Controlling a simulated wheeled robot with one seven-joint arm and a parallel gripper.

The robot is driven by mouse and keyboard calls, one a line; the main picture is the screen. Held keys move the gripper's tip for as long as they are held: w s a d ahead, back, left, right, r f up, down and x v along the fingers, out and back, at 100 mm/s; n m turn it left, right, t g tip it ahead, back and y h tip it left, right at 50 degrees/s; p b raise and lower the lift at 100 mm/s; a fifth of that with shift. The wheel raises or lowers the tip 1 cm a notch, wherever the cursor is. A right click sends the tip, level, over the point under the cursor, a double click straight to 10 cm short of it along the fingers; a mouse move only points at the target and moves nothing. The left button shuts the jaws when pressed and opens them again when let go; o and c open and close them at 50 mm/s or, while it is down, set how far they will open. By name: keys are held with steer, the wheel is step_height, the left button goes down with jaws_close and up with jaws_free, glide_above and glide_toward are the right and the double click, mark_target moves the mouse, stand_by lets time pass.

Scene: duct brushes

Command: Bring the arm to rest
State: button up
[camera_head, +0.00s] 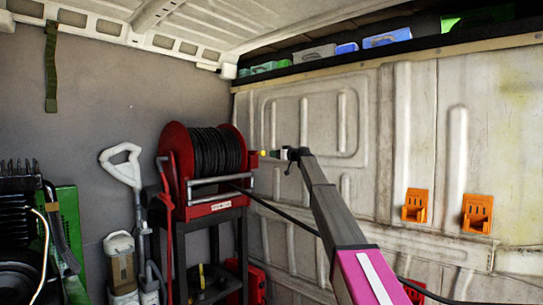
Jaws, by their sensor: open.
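My arm, with a magenta link and dark grey sections, reaches from the lower right up to the middle of the view. My gripper (285,154) is at its far end, small in the picture, open, just right of the red hose reel (176,150). A small yellow tip and a pale piece show between the gripper and the reel. I cannot tell whether they touch the gripper. The fingers are too small to make out clearly.
The reel stands on a dark rack (243,250). A grey-handled tool (128,175) and dark machinery (20,210) stand at left. Two orange brackets (415,206) (477,214) are on the right wall panel. A high shelf (400,48) holds cases. A black hose runs low behind my arm.

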steer(key=shift+s+d, duration=0.1)
steer(key=shift+d, duration=0.1)
steer(key=s+d+f+m+g+h, duration=0.25)
steer(key=s+f, duration=0.55)
steer(key=f, duration=0.7)
steer(key=s+d+f+m+g+h, duration=0.15)
steer(key=s+d+f, duration=0.25)
steer(key=s+f, duration=0.75)
steer(key=s+d+f+m+g+h, duration=0.1)
steer(key=s+d+f+h, duration=0.4)
steer(key=f, duration=1.2)
steer(key=s+d+f+m+g+h, duration=0.1)
steer(key=s+d+f, duration=0.3)
steer(key=s, duration=0.9)
steer(key=s+d+f+m+g+h, duration=0.2)
steer(key=s+d+f+g, duration=0.1)
steer(key=s+f, duration=0.8)
steer(key=s+d+f+m+g+h, duration=0.2)
steer(key=s+d+f, duration=0.3)
steer(key=s, duration=1)
step_height(320, 180, down, 3)
steer(key=shift+s+d+f, duration=0.15)
steer(key=shift+s+d, duration=0.15)
steer(key=shift+s, duration=0.05)
